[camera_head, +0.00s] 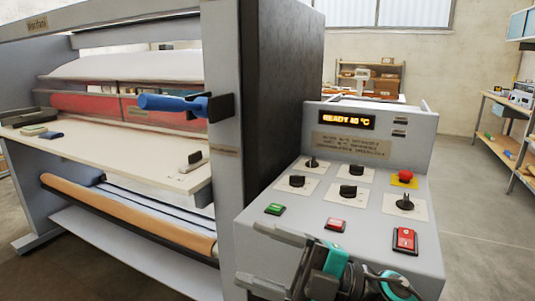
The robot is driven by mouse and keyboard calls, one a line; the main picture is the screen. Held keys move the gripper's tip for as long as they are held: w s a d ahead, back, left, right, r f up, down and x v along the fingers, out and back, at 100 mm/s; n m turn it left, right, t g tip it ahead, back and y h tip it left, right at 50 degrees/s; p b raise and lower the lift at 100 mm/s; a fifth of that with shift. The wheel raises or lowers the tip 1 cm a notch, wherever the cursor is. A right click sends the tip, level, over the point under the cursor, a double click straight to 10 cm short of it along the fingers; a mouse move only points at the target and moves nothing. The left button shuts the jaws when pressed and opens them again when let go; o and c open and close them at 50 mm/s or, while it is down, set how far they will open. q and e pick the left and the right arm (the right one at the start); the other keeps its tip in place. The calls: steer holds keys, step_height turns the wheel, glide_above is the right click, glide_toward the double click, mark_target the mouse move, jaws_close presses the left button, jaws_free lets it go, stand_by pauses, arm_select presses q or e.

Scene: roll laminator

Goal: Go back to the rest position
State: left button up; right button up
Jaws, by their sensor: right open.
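My right gripper (262,255) is at the lower middle, in front of the lower left part of the control panel (331,201). Its two grey fingers point left and stand apart, with nothing between them. The panel carries several black knobs, a green button (275,209), a red button (335,224), a red rocker switch (405,240) and a red emergency stop (405,176). Its display (347,120) reads READY and a temperature, probably 40 °C. I cannot tell whether the gripper touches the panel. My left gripper is not in view.
The roll laminator (222,150) fills the left side, with a blue handle (172,103), a red roller (85,104), a white feed table (110,152) and a brown roll (125,213) below. Shelves (370,75) and a workbench (500,125) stand behind. The floor (480,230) right of the panel is clear.

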steer(key=w+d+f+m+t+h, duration=0.1)
steer(key=d+f+m+t+h, duration=0.55)
steer(key=f+m, duration=0.35)
steer(key=w+d+f+m+t+h, duration=0.1)
steer(key=d+f+m+t+h, duration=0.6)
steer(key=m, duration=0.5)
steer(key=s+d+f+m+g+h, duration=0.2)
steer(key=s+f+h, duration=0.1)
steer(key=s+f, duration=0.3)
steer(key=s+d+f+m+g+h, duration=0.2)
steer(key=s+f, duration=0.4)
steer(key=f, duration=0.5)
steer(key=shift+s+d+f+m+g+h, duration=0.25)
steer(key=shift+s+d+m+g+h, duration=0.1)
steer(key=shift+m+g+h, duration=0.25)
steer(key=shift+w, duration=0.1)
steer(key=shift+c, duration=0.3)
